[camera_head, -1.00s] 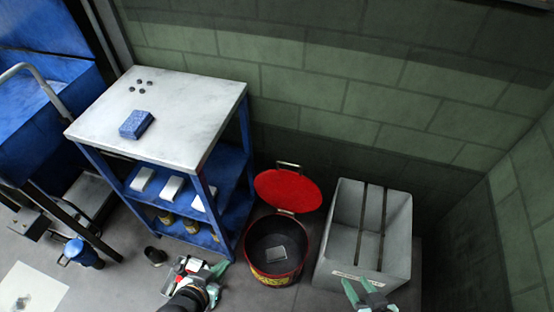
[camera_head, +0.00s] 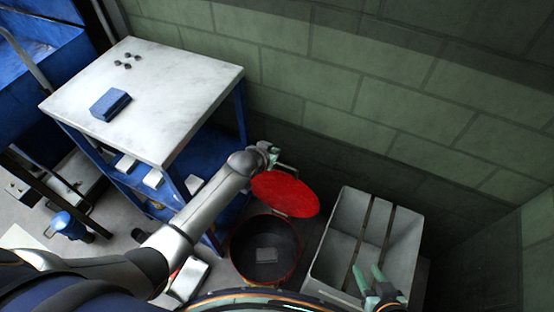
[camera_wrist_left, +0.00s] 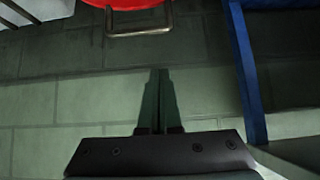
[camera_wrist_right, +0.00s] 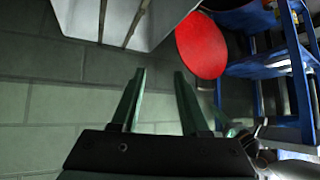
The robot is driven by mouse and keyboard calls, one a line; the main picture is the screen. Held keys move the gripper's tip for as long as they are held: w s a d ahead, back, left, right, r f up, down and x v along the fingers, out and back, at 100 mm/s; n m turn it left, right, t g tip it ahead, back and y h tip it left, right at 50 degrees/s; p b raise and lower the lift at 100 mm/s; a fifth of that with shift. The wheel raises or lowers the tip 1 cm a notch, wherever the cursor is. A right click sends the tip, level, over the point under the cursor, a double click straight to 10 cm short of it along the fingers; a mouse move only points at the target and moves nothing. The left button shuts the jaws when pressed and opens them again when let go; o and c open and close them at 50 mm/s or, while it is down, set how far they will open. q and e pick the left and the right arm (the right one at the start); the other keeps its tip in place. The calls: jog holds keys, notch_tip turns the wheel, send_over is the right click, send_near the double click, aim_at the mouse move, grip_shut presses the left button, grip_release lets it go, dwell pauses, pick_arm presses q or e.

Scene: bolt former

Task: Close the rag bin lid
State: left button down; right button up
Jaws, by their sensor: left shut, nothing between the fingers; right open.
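The round rag bin (camera_head: 240,262) stands on the floor with its red lid (camera_head: 285,193) raised and leaning back toward the wall. A grey block lies inside. The lid shows at the top of the left wrist view (camera_wrist_left: 125,3), with its metal handle (camera_wrist_left: 140,30) below. My left gripper (camera_head: 271,150) is behind the lid near its handle, between lid and wall. Its fingers (camera_wrist_left: 160,72) are shut and empty, apart from the handle. My right gripper (camera_head: 370,272) is open and empty over the grey container; the lid also shows in its wrist view (camera_wrist_right: 201,46).
A grey open container (camera_head: 335,245) with two dark strips stands right of the bin. A blue shelf cart with a pale top (camera_head: 160,90) stands at the left, close to my left arm. The green block wall (camera_head: 340,90) is close behind the bin.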

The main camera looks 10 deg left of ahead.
pick_arm(q)
jog(key=f, duration=0.2)
jog(key=w+f+b, duration=0.1)
jog(key=f, duration=0.1)
jog(key=w+f+b, duration=0.1)
jog(key=f, duration=0.1)
jog(key=shift+w+d, duration=0.2)
jog(key=shift+s+f, duration=0.1)
pick_arm(e)
jog(key=shift+w+a+f, duration=0.15)
jog(key=shift+a+f, duration=0.1)
jog(key=shift+f, duration=0.2)
jog(key=shift+w+a+f, duration=0.1)
jog(key=shift+a+f, duration=0.15)
jog(key=shift+f, duration=0.2)
